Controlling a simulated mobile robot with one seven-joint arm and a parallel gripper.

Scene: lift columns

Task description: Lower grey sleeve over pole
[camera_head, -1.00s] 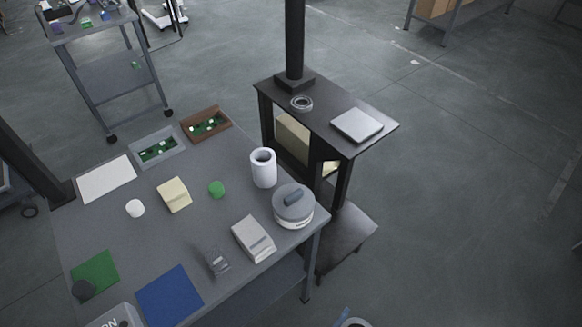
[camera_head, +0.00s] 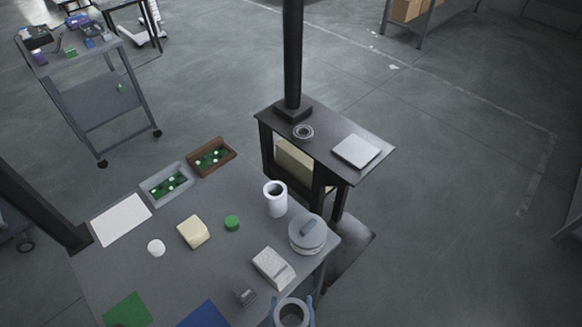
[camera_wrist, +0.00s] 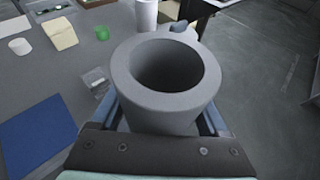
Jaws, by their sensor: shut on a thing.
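The grey sleeve (camera_wrist: 168,95) is a thick-walled hollow cylinder, held upright with its open top towards the wrist camera. My gripper (camera_wrist: 168,118) is shut on it, with a blue finger on each side. In the head view the sleeve (camera_head: 291,313) and my gripper's fingers show at the bottom edge, over the table's front right part. A tall dark pole (camera_head: 292,60) rises from a square base on the dark stand, well away from the sleeve. Its top is out of view. The sleeve's lower end is hidden.
The grey table (camera_head: 130,262) holds a white hollow cylinder (camera_head: 275,199), a lidded round pot (camera_head: 308,234), a light block (camera_head: 273,268) and a small dark fixture (camera_head: 244,293). Floor is clear at right.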

